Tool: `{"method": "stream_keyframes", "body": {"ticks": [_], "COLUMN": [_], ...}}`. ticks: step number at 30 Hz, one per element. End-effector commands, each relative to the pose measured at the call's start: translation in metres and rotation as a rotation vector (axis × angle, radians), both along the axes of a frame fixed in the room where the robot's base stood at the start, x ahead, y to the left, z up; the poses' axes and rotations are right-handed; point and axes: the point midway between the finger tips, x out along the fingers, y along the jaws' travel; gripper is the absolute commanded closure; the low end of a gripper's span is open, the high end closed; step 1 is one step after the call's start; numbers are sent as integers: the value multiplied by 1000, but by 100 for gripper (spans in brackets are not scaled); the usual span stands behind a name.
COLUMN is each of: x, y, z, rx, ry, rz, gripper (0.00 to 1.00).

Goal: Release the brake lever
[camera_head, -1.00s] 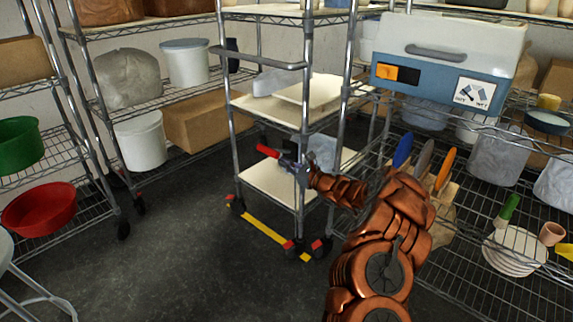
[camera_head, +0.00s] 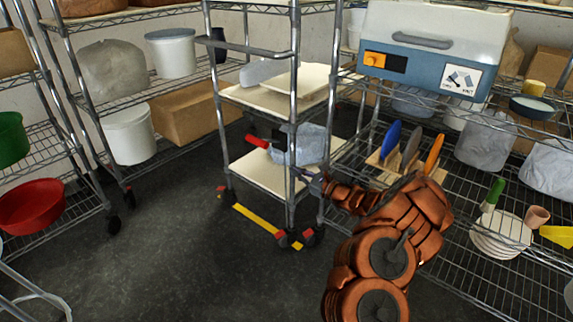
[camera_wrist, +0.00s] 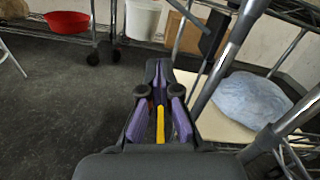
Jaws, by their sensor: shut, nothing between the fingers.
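A wheeled wire cart (camera_head: 292,110) stands in the middle. A red-handled lever (camera_head: 256,140) with a dark mount (camera_head: 280,138) sticks out to the left at its front post, between the middle and lower shelves. It appears to be the brake lever. My gripper (camera_head: 306,178) is beside the post, below and right of the red handle and apart from it. In the wrist view my gripper (camera_wrist: 157,75) has its purple-padded fingers together and empty. A dark bar (camera_wrist: 188,14) shows above it there; the red handle cannot be made out.
A yellow bar (camera_head: 259,226) with red ends runs low between the cart's casters; it also shows beyond my fingers in the wrist view (camera_wrist: 160,125). A pale blue bag (camera_wrist: 250,100) lies on the lower shelf. Wire shelving stands right and left. Floor (camera_head: 170,250) in front is clear.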

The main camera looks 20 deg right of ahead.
Motion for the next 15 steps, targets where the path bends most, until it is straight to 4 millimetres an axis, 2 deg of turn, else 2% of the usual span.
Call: {"method": "stream_keyframes", "body": {"ticks": [6,15], "x": [-15,-18], "y": [-10,-11], "z": [0,-1], "rx": [-1,-1], "ry": [-1,0], "rz": [0,1], "gripper": [100,100]}}
